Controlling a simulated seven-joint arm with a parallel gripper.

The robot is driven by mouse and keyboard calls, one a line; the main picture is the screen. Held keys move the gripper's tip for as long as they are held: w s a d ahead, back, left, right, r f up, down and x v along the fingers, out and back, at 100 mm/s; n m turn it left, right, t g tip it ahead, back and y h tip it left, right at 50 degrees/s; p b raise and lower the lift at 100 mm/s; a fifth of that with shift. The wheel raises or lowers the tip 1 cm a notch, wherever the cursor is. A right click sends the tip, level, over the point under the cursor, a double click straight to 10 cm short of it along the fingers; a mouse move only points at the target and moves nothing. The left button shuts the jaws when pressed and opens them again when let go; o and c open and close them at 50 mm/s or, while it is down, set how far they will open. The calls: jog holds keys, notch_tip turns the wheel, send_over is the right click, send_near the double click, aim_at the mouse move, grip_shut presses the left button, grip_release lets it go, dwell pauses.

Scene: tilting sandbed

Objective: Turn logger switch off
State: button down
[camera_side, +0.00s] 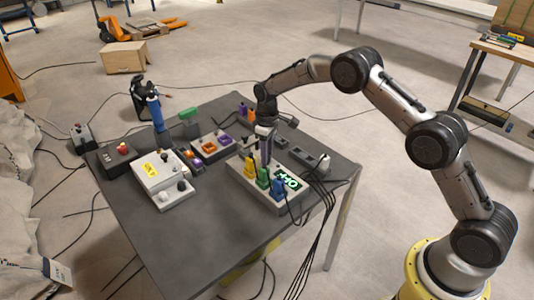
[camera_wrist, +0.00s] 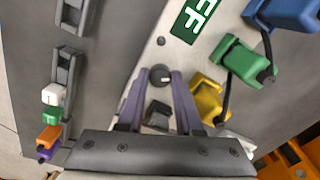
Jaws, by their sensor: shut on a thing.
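The logger box (camera_side: 262,194) is a pale grey box on the dark table. Yellow (camera_side: 250,167), green (camera_side: 263,178) and blue (camera_side: 279,187) plugs stand along it beside a lit green display (camera_side: 289,179). In the wrist view, the part of the display (camera_wrist: 195,18) in frame shows "FF"; its first letter is cut off. My gripper (camera_side: 266,163) points down at the far end of the box. In the wrist view, its purple-grey fingers (camera_wrist: 158,78) are shut on the dark switch (camera_wrist: 160,74), whose lever is largely hidden between them.
A white box (camera_side: 160,190) with a yellow display stands left on the table. Dark cables hang over the right edge. The table's front is clear.

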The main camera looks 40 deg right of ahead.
jog(key=shift+r, duration=0.15)
jog(key=c, duration=0.6)
grip_release()
notch_tip(320, 180, up, 14)
jog(key=shift+f, duration=0.15)
